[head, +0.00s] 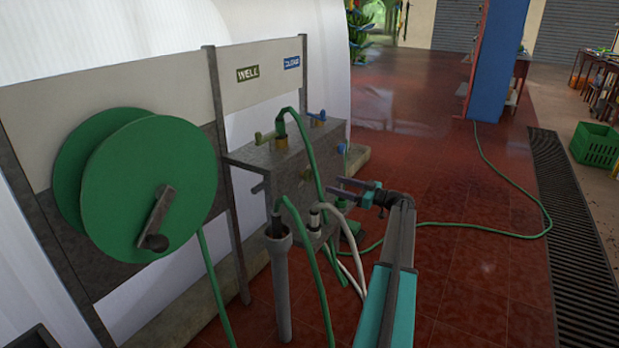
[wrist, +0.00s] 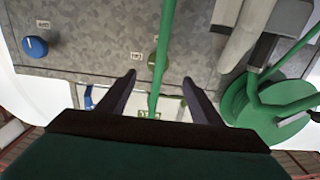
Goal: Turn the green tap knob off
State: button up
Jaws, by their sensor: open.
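The grey tap box (head: 285,160) stands below the WELL sign. A round blue knob (wrist: 35,47) shows at left.
A large green hose reel (head: 148,185) stands left of the box. Green hoses (head: 308,245) and a white hose (head: 350,250) hang near my gripper. A grey pipe (head: 281,290) stands in front of the box. The red tiled floor at right is mostly clear.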

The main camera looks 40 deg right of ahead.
aim_at(311, 178)
jog(key=shift+w+d, duration=0.1)
jog(key=x, duration=1.3)
jog(key=shift+w, duration=0.15)
jog(key=c, duration=1)
jog(key=shift+f, duration=0.1)
